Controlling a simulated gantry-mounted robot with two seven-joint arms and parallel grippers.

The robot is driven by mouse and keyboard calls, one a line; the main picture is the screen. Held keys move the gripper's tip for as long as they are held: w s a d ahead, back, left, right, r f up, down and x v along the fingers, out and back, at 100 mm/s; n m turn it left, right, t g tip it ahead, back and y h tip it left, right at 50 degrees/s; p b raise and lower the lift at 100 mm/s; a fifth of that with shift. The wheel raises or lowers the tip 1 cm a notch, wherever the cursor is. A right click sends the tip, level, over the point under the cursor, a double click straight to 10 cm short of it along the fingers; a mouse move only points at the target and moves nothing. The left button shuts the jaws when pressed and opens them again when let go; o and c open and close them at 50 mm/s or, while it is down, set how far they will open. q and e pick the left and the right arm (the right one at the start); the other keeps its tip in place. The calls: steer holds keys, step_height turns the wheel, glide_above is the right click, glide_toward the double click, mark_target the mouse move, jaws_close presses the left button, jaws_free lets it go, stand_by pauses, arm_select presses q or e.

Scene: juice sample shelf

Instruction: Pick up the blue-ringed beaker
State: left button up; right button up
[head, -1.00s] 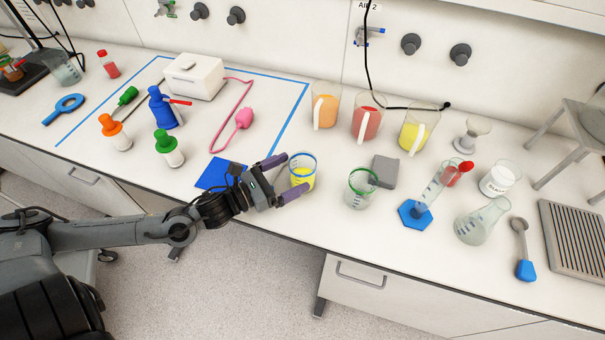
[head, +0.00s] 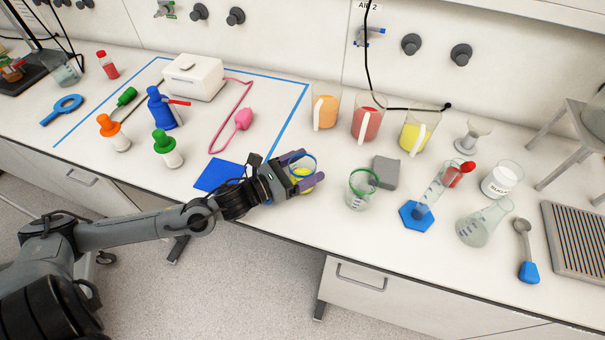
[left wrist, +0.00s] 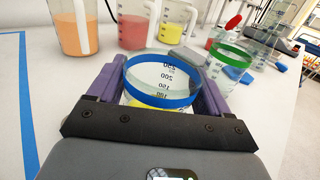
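The blue-ringed beaker (head: 304,169) is clear glass with some yellow liquid, near the front of the bench. It stands between the purple fingers of my left gripper (head: 308,168), which partly hide it in the head view. In the left wrist view, the blue ring of the beaker (left wrist: 160,91) faces me, with volume marks above it. The fingers of the left gripper (left wrist: 160,92) lie along both sides of the glass and appear to touch it. I cannot tell whether its base is off the bench. My right gripper is not in view.
A green-ringed beaker (head: 360,189) and a grey block (head: 385,172) stand close on the right. Orange (head: 325,108), red (head: 367,120) and yellow (head: 416,134) jugs stand behind. A blue square (head: 217,176) lies left of the gripper.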

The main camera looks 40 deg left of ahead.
arm_select(q)
steer(key=c, duration=0.7)
steer(key=shift+r, duration=0.25)
